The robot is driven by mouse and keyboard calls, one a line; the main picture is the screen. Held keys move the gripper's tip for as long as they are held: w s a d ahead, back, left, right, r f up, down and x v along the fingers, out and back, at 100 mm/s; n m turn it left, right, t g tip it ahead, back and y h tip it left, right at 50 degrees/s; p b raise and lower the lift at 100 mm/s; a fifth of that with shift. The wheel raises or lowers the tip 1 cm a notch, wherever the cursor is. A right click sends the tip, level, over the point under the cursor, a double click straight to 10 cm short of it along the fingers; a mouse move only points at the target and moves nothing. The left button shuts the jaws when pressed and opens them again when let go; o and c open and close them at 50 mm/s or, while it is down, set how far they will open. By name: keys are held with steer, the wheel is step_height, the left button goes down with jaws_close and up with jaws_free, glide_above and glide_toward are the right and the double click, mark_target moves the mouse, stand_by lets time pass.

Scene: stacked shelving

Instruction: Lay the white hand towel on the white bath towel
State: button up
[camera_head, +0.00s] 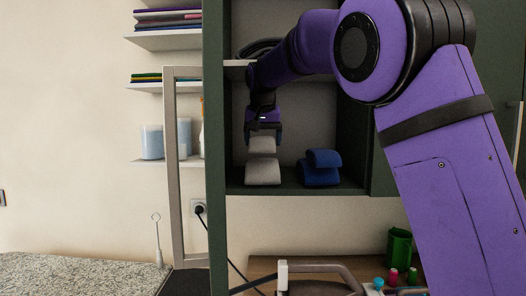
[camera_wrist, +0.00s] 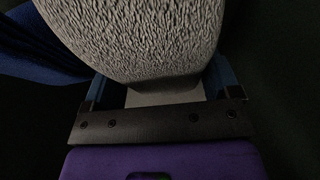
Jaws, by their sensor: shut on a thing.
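My gripper (camera_head: 263,128) is inside the dark green cabinet, pointing down and shut on the white hand towel (camera_head: 262,146). The hand towel is directly above the white bath towel (camera_head: 263,173), which lies folded on the cabinet's lower shelf. Their edges look very close; I cannot tell whether they touch. In the wrist view, a pale, ribbed towel surface (camera_wrist: 140,35) fills the upper middle between my gripper's fingers, and the lower towel cannot be told apart there.
A small blue towel (camera_head: 324,158) lies on a larger blue towel (camera_head: 319,177) just right of the white ones; blue cloth (camera_wrist: 40,50) shows at the wrist view's left. The cabinet's left wall (camera_head: 215,150) is close on the other side.

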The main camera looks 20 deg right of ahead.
steer(key=shift+w+d+f, duration=0.1)
steer(key=shift+w+d, duration=0.05)
steer(key=shift+w, duration=0.25)
steer(key=shift+s+f, duration=0.1)
steer(key=shift+f, duration=1.6)
steer(key=o, duration=0.8)
steer(key=shift+f, duration=0.15)
steer(key=v, duration=1.2)
